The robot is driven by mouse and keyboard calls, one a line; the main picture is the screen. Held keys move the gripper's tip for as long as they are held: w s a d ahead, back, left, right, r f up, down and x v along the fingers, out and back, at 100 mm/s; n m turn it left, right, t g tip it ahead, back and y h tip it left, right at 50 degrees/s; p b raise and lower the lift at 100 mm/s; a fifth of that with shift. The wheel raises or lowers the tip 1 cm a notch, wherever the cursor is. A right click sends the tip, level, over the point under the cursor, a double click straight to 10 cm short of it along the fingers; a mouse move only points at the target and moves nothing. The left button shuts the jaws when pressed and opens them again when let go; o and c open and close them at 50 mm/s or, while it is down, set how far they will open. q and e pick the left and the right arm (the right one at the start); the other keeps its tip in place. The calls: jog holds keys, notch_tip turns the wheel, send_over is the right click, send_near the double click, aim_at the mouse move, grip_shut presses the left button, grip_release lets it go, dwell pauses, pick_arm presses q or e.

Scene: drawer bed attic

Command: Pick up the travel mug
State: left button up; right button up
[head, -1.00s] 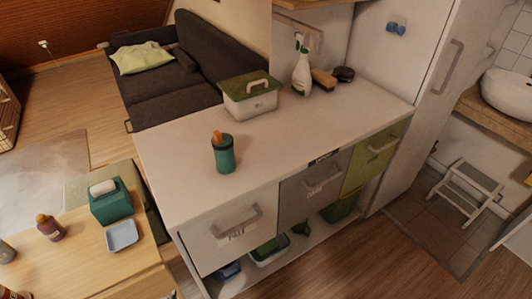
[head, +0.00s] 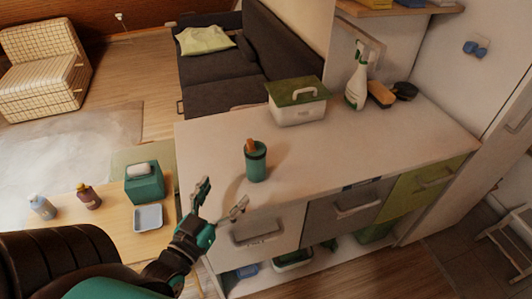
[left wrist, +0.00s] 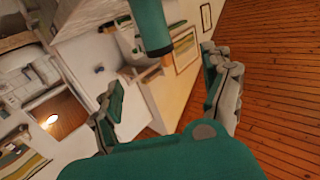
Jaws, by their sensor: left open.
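The travel mug (head: 256,163) is a teal cylinder with a dark rim and an orange-brown top part. It stands upright on the white counter (head: 335,155) near its left front. My left gripper (head: 222,198) is open and empty, in front of the counter's front left edge, to the left of and nearer than the mug. In the left wrist view, a teal cylinder that looks like the mug (left wrist: 150,25) shows at the top, beyond the open fingers (left wrist: 165,95) and apart from them. My right gripper is not in view.
A drawer handle (head: 258,233) sticks out below the front edge. A low wooden table (head: 110,215) holds a teal box (head: 145,184) and bottles.

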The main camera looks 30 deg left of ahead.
aim_at(250, 156)
pick_arm(q)
jog(key=w, duration=0.2)
jog(key=w+p, duration=0.1)
jog(key=w, duration=0.2)
jog(key=w+a+p, duration=0.1)
jog(key=w, duration=0.1)
jog(key=shift+w+r, duration=0.3)
jog(key=shift+w, duration=0.05)
jog(key=w, duration=0.3)
jog(key=shift+a+p, duration=0.1)
jog(key=shift+p, duration=0.25)
jog(key=w+p, duration=0.1)
jog(key=w, duration=0.2)
jog(key=shift+w+a+r, duration=0.1)
jog(key=shift+w+r, duration=0.05)
jog(key=shift+w, duration=0.75)
jog(key=c, duration=1.3)
jog(key=shift+c, duration=0.3)
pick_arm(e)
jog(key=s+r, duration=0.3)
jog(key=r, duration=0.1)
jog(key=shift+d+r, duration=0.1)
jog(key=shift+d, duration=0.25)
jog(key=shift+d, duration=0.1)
